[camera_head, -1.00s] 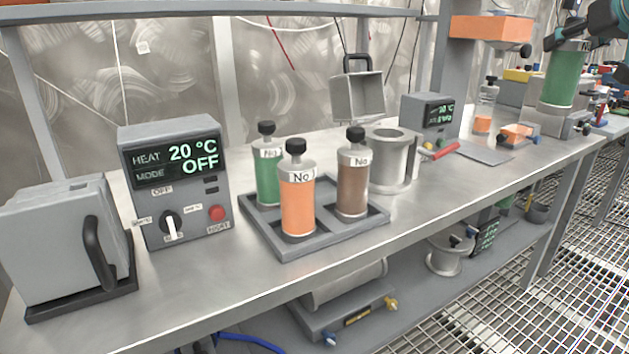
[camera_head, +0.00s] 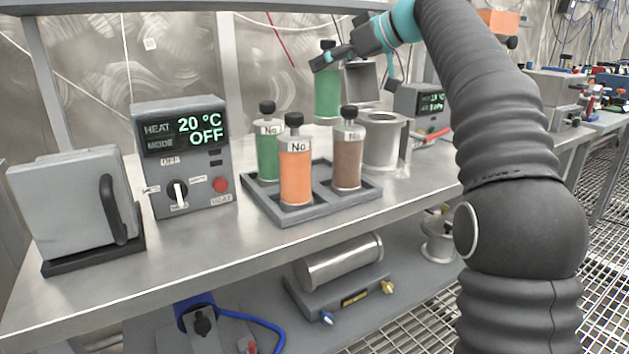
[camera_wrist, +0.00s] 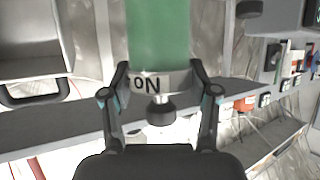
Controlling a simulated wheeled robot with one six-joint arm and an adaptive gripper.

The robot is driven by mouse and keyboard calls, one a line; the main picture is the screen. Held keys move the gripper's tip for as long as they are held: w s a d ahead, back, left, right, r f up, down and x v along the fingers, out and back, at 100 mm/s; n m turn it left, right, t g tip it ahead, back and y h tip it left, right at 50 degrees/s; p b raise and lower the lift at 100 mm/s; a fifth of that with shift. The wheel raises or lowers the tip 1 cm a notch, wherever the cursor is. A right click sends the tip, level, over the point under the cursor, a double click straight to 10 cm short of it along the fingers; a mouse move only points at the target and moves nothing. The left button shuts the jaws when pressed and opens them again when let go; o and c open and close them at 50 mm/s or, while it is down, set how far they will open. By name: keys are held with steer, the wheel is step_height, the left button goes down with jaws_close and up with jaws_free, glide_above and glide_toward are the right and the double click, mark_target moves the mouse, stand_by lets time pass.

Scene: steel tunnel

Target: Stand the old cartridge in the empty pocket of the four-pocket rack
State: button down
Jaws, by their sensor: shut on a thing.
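My gripper (camera_head: 327,58) is shut on the neck of a green cartridge with a black cap, the old cartridge (camera_head: 328,95). It hangs upright in the air behind the rack. The four-pocket rack (camera_head: 285,216) is a grey tray on the bench. It holds a second green cartridge (camera_head: 267,155) at left, an orange one (camera_head: 295,178) in front and a brown one (camera_head: 347,160) at right. The back pocket, between green and brown, is empty and partly hidden.
A metal cup (camera_head: 382,142) stands close right of the rack. A heater box (camera_head: 185,150) and a grey case with a black handle (camera_head: 70,200) stand at left. An open grey bin (camera_head: 361,82) is behind the held cartridge. Bare bench lies in front of the rack.

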mark_target(314, 92)
steer(key=shift+n+g+y, duration=0.3)
steer(key=shift+n+g, duration=0.4)
steer(key=f+b, duration=0.1)
steer(key=f, duration=0.1)
steer(key=a+f+b, duration=0.1)
steer(key=s+a+f, duration=0.1)
steer(key=f, duration=0.1)
steer(key=shift+a+f+b, duration=0.15)
steer(key=shift+f+b, duration=0.15)
steer(key=shift+b, duration=0.1)
steer(key=shift+f+b, duration=0.85)
steer(key=shift+f, duration=1.75)
steer(key=shift+f, duration=0.15)
steer(key=c, duration=0.6)
jaws_free()
